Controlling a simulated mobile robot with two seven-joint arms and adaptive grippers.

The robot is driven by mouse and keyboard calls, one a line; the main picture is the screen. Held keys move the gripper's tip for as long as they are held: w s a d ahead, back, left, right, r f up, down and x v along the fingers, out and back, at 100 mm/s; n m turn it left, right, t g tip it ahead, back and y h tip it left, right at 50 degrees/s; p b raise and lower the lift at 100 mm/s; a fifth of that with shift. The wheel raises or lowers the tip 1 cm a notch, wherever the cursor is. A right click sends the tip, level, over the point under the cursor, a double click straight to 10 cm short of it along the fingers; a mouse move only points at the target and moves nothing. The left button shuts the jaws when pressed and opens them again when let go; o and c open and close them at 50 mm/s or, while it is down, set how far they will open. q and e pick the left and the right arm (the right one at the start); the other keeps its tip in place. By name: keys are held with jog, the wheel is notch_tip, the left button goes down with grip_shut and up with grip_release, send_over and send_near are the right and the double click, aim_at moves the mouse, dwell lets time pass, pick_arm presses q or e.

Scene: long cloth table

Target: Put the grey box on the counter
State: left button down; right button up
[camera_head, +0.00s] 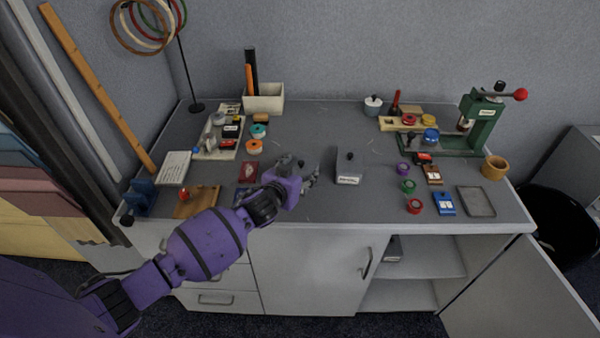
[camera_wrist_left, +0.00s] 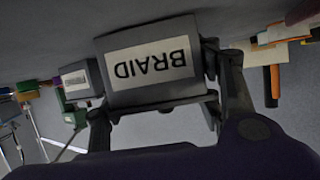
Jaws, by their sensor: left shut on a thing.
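My left gripper (camera_head: 308,178) reaches over the front middle of the counter (camera_head: 320,125). In the left wrist view my left gripper (camera_wrist_left: 158,112) is shut on a grey box labelled BRAID (camera_wrist_left: 152,86), which appears upside down there. In the head view this grey box (camera_head: 286,163) is mostly hidden behind the purple wrist. It is at the counter's surface or just above it; I cannot tell if it touches. A second grey labelled box (camera_head: 349,168) with a dark knob stands to the right; it also shows in the left wrist view (camera_wrist_left: 78,80). My right gripper is not in view.
Spools (camera_head: 408,186), small cards and a grey tray (camera_head: 476,201) lie at right, before a green press (camera_head: 480,125). A white bin (camera_head: 264,98) stands at the back. Below, a cupboard is open, with a grey object (camera_head: 393,248) on its shelf. The counter's middle back is clear.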

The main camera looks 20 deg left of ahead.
pick_arm(q)
jog(key=shift+f, duration=0.1)
jog(key=c, duration=0.6)
grip_release()
jog(key=shift+o, duration=0.2)
jog(key=shift+s+r, duration=0.25)
jog(key=shift+s, duration=0.05)
jog(key=p+v, duration=0.1)
jog(key=v, duration=1)
jog(key=shift+s, duration=0.15)
